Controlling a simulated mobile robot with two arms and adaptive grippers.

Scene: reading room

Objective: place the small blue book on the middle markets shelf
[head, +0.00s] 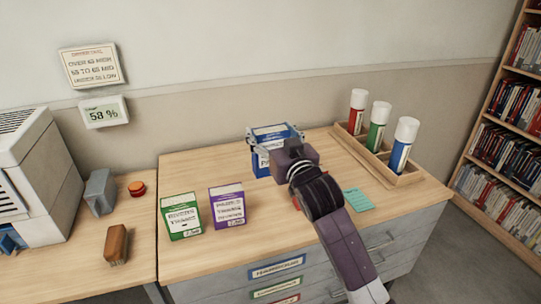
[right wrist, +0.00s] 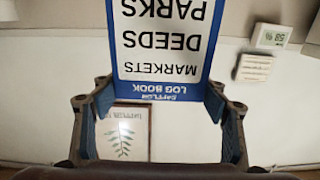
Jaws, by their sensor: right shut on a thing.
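A blue book (head: 262,161) with a white front label is at the back of the wooden desk, in my right gripper (head: 275,134). In the right wrist view the blue book (right wrist: 165,92) appears upside down, with the words "log book", "markets", "deeds" and "parks". The gripper's fingers (right wrist: 160,110) are shut on its two sides. I cannot tell whether its lower edge touches the desk. A bookcase (head: 489,106) with several shelves of red, dark and pale books stands at the far right; no shelf label is readable. My left gripper is not in view.
Green (head: 182,216) and purple (head: 228,205) boxy books stand on the desk (head: 190,165). A wooden rack (head: 408,178) holds three capped tubes at the right. A teal card (head: 357,200) lies near my arm. A grey machine (head: 35,185) and a brown brush (head: 116,245) are at the left.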

